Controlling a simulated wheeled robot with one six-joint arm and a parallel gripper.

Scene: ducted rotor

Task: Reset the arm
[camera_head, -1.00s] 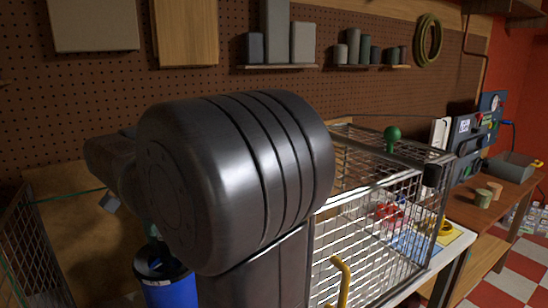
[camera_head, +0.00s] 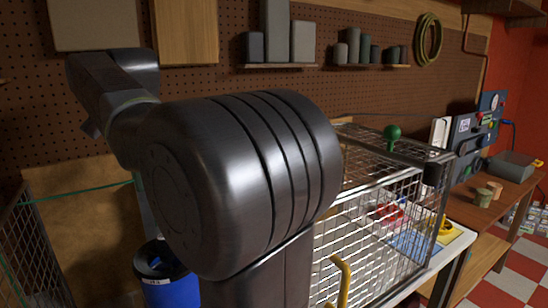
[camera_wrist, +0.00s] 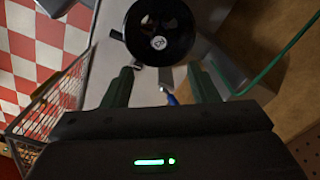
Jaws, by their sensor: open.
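My gripper (camera_wrist: 162,88) shows in the wrist view with its two dark green fingers apart and nothing between them. It hangs above a round black-topped bin (camera_wrist: 160,32), with a grey surface and a small blue item behind the fingers. In the head view my arm's large dark joint fills the middle. The arm's far part rises at the upper left, and the fingers cannot be made out there.
A wire cage (camera_head: 385,205) with a green knob (camera_head: 392,132) stands on a bench to the right. A blue bin (camera_head: 168,285) is at the lower left. A wire mesh panel (camera_head: 35,250) stands at far left. A pegboard wall (camera_head: 190,90) is behind.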

